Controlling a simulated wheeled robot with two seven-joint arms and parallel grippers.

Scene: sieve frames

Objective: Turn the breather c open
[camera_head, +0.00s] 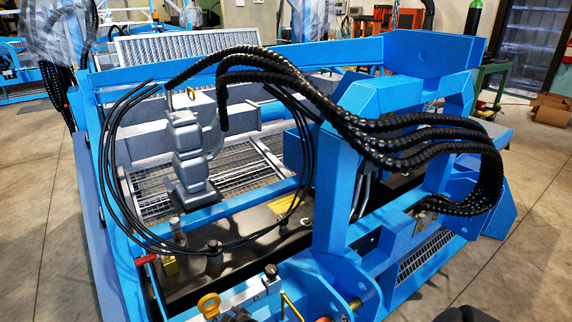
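I cannot tell which part is breather c, as no label is readable. Neither gripper is recognisable in the head view. A dark rounded shape at the bottom right edge is cut off, and I cannot tell what it is.
Thick black ribbed hoses (400,140) arch over the right of the frame. Thin black cables (106,170) loop around its left. A grey jointed post (187,150) stands inside. A red handle (146,260) sits at the lower left.

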